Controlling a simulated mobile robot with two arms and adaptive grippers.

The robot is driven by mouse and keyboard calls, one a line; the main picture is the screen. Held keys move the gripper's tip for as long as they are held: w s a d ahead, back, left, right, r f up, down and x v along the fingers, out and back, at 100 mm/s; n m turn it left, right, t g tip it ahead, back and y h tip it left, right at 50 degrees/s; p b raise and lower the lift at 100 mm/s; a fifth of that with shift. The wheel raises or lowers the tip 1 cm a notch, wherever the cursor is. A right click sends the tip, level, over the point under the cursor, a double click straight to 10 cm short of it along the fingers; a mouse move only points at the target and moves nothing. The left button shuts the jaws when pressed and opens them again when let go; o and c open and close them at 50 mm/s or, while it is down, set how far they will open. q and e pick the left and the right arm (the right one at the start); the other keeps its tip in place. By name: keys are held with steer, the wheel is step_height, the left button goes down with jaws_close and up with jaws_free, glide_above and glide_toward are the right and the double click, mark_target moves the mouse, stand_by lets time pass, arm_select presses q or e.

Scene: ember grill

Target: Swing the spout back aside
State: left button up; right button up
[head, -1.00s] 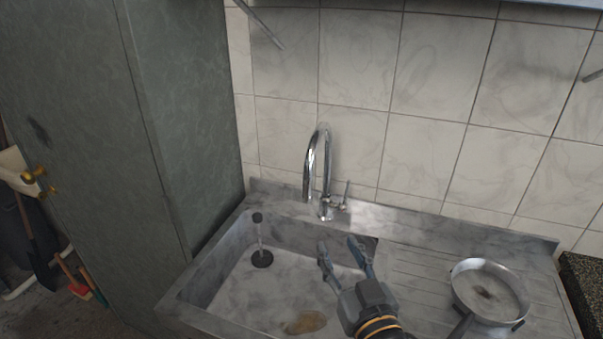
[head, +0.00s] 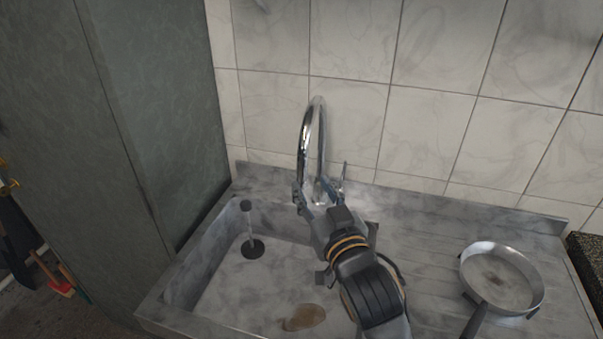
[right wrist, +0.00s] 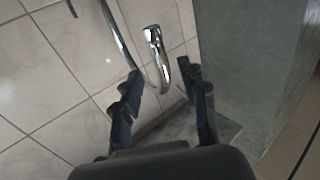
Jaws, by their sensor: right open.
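The chrome tap's spout (head: 306,130) is a tall arch at the back of the sink, curving toward the left front. Its free end also shows in the right wrist view (right wrist: 157,50). My right gripper (head: 313,192) is open, with its fingers by the lower part of the spout in the head view. In the right wrist view the open fingers (right wrist: 160,78) are on either side of the spout's end in the picture; I cannot tell whether they touch it. My left gripper is not in view.
The stone sink (head: 180,285) holds a dark upright plug piece (head: 249,228) and a brown patch or object (head: 303,317). The tap lever (head: 343,178) is just right of the spout. A metal pan (head: 500,275) sits on the drainboard. A green cabinet (head: 165,100) stands left.

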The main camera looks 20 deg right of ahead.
mark_target(304, 173)
steer(key=w+p, duration=0.1)
steer(key=w, duration=0.6)
steer(key=shift+w, duration=0.2)
steer(key=shift+c, duration=0.5)
jaws_close()
